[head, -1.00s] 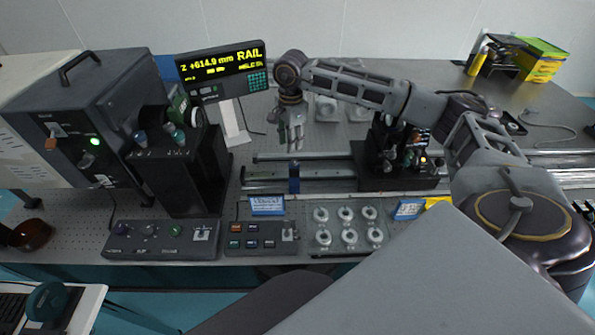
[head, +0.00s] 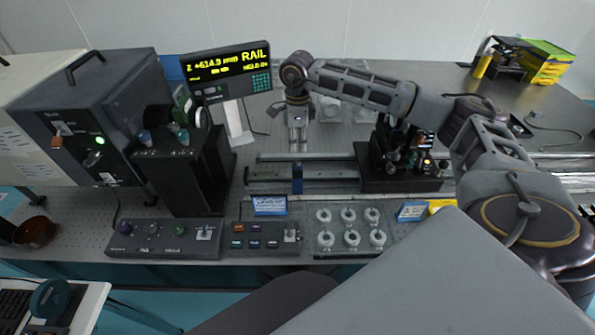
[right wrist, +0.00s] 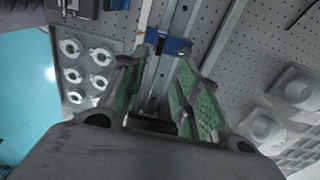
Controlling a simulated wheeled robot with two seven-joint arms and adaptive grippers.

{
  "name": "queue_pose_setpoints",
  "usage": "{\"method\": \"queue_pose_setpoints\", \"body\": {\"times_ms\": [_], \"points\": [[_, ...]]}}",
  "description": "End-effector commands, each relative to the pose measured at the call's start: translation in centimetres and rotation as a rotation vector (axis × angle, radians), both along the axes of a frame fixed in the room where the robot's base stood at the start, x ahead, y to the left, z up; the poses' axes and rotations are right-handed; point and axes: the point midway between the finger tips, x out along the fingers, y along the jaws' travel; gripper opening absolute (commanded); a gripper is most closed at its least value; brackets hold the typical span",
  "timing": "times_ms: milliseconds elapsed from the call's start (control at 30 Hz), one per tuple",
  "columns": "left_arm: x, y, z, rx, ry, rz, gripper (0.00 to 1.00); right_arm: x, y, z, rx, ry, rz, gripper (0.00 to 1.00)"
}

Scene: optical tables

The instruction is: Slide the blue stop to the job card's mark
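The blue stop (head: 297,179) sits on the rail (head: 330,176) left of the black carriage (head: 400,170). My right gripper (head: 298,146) points down, a little above and behind the stop. In the right wrist view its green-padded fingers (right wrist: 160,80) are apart with nothing between them. The blue stop (right wrist: 171,45) lies beyond the fingertips, across the rail. Two small blue-edged cards, one at the middle (head: 270,206) and one further right (head: 412,211), stand at the front; their writing is too small to read. My left gripper is out of view.
A display (head: 228,72) behind the rail reads Z +614.9 mm and RAIL. A black box (head: 185,170) stands left of the rail. Control panels (head: 165,237) and a tray of round parts (head: 349,228) lie in front.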

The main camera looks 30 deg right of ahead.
Motion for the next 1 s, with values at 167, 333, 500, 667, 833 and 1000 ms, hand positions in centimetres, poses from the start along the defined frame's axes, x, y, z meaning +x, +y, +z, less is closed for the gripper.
{"method": "queue_pose_setpoints", "body": {"times_ms": [167, 333, 500, 667, 833, 1000], "points": [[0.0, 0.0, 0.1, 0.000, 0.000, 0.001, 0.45, 0.0, 0.0, -0.3, 0.000, 0.000, 0.001, 0.32], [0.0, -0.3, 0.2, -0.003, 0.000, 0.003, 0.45, 0.0, 0.0, -1.4, 0.000, 0.002, 0.001, 0.32], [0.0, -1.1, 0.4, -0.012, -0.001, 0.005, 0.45, 0.0, 0.0, -3.2, -0.001, 0.003, 0.001, 0.32], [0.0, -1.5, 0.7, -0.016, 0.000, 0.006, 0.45, -0.1, 0.0, -5.3, 0.000, 0.002, 0.001, 0.32], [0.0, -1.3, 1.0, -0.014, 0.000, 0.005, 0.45, 0.0, 0.0, -7.6, -0.001, 0.003, 0.000, 0.32], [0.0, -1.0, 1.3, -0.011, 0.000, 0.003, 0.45, 0.0, 0.0, -9.8, 0.000, 0.002, 0.001, 0.32]]}}
